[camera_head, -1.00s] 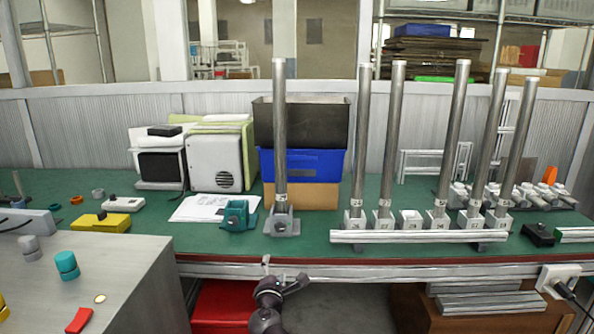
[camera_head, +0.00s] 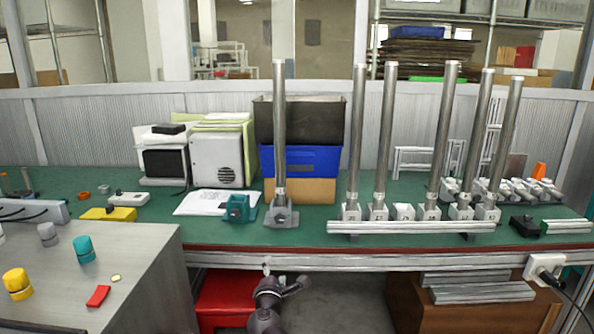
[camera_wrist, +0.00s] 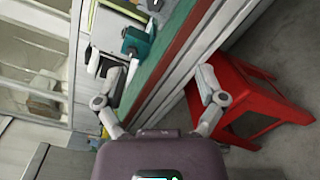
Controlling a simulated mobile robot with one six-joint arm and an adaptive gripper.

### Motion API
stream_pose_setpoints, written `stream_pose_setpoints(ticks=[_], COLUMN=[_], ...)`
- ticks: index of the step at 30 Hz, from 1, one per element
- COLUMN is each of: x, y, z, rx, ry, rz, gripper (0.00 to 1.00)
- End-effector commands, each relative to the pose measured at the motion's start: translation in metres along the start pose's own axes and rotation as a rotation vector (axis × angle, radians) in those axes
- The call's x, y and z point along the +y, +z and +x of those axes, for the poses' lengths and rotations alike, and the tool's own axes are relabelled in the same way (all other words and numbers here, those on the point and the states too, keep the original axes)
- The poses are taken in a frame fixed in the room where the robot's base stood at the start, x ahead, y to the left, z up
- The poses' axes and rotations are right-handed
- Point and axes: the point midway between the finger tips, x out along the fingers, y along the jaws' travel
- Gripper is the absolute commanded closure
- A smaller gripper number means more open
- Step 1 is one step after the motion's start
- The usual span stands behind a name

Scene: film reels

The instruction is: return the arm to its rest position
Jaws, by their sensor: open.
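My arm shows at the bottom centre of the head view, with my gripper (camera_head: 284,276) low in front of the bench's front edge. In the wrist view my gripper (camera_wrist: 160,84) has its two fingers spread wide, with nothing between them. The bench edge and floor lie beyond the fingers. The green bench (camera_head: 330,240) is behind the gripper in the head view. I cannot tell the exact gap between the fingers and the bench edge.
A metal post (camera_head: 279,130) and several rods in a rack (camera_head: 410,227) stand on the bench. A red stool (camera_head: 225,300) is below it. A grey cabinet (camera_head: 130,285) with knobs is at the left. Open floor (camera_head: 345,305) lies beneath the bench.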

Motion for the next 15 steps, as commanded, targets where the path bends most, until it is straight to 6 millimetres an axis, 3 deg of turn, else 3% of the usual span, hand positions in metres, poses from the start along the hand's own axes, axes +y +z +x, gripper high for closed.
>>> stream_pose_setpoints(ticks=[8, 15], x=[-0.026, -0.062], y=[0.024, 0.051], z=[0.007, 0.011], rx=[-0.060, -0.140], ry=[-0.094, -0.224], rz=[0.116, 0.277], gripper=[0.11, 0.11])
